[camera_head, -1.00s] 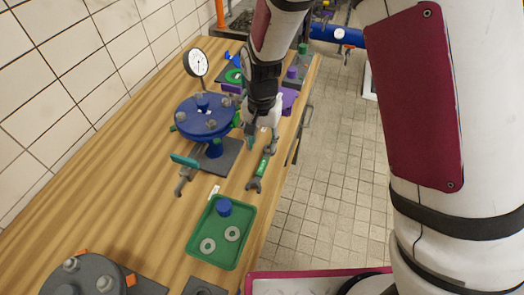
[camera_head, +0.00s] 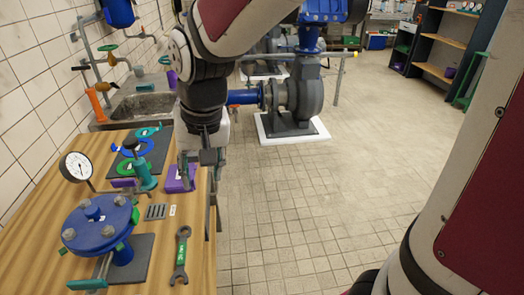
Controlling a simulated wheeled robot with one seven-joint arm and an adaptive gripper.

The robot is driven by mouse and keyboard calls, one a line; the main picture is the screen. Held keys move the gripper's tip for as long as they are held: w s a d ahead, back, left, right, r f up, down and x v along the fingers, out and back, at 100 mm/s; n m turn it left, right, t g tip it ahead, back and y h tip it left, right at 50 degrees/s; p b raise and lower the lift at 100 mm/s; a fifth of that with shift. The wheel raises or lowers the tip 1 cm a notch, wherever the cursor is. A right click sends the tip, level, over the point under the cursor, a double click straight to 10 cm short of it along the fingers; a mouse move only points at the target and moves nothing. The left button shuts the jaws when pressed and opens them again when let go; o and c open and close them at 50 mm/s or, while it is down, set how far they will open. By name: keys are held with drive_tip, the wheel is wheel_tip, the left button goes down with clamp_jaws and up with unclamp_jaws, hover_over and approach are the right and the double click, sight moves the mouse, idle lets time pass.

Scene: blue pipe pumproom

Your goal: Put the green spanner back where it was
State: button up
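The green spanner (camera_head: 181,256) lies flat on the wooden table (camera_head: 150,272), near its right edge and to the right of the blue flanged valve. It has dark grey jaws and a green handle with small pale marking. My gripper (camera_head: 199,175) is farther back, over the table's right edge beside a purple block. Its fingers look spread apart with nothing between them, and it is clear of the spanner. My wrist hides part of the table behind it.
The blue flanged valve (camera_head: 100,228) stands on a dark plate, with a gauge (camera_head: 76,167) behind it. A teal bottle-shaped part (camera_head: 143,176), a purple block (camera_head: 179,181) and a small slotted grey plate (camera_head: 156,212) are nearby. Tiled floor lies right; a sink (camera_head: 143,105) is beyond.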

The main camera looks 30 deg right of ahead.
drive_tip(key=s+d+r+n+t, duration=0.1)
drive_tip(key=s+d+r, duration=0.3)
drive_tip(key=s, duration=0.3)
drive_tip(key=s+d+r+n+t+h, duration=0.1)
drive_tip(key=s+d+r+t, duration=0.1)
drive_tip(key=s+d+r, duration=0.2)
drive_tip(key=s, duration=0.3)
drive_tip(key=shift+s+d+r, duration=0.15)
drive_tip(key=shift+d+r, duration=0.15)
drive_tip(key=shift+d, duration=0.1)
